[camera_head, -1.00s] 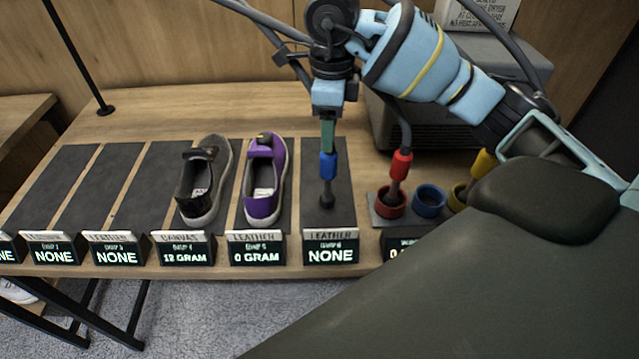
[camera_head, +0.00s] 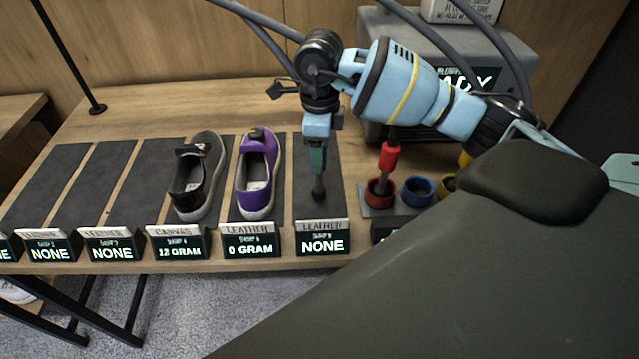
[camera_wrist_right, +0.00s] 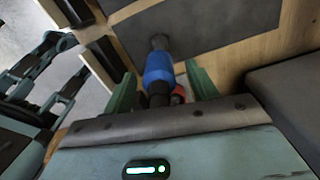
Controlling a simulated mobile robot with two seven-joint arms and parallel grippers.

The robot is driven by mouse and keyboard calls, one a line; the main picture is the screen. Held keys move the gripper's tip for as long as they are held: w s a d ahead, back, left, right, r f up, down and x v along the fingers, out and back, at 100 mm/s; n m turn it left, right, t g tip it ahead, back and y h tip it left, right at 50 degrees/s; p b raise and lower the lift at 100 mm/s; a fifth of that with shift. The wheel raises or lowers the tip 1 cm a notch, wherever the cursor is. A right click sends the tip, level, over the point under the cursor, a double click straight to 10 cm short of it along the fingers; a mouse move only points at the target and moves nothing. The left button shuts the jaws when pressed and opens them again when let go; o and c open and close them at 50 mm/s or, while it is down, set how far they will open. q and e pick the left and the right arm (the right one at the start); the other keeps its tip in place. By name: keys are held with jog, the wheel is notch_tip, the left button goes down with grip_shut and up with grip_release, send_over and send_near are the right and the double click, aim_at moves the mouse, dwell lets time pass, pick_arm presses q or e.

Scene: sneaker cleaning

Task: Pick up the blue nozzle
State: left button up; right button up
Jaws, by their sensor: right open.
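The blue nozzle (camera_wrist_right: 158,68) is between the two fingers of my right gripper (camera_wrist_right: 163,88) in the right wrist view, with its grey tip pointing away. The fingers are open, one on each side of it, with visible gaps. In the head view the right gripper (camera_head: 318,157) points down over the last dark mat (camera_head: 333,205), right of the purple shoe. There the fingers mostly cover the nozzle's blue body, and its grey tip shows below them. I cannot tell whether the tip touches the mat. My left gripper is not seen.
A black shoe (camera_head: 197,178) and a purple shoe (camera_head: 257,172) lie on mats to the left. A red nozzle (camera_head: 389,158) stands in a red ring (camera_head: 381,193). The blue ring (camera_head: 419,191) beside it is empty. A grey machine (camera_head: 440,50) stands behind.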

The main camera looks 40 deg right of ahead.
jog(key=shift+f, duration=0.2)
grip_shut()
dwell(0.3)
jog(key=shift+r, duration=0.1)
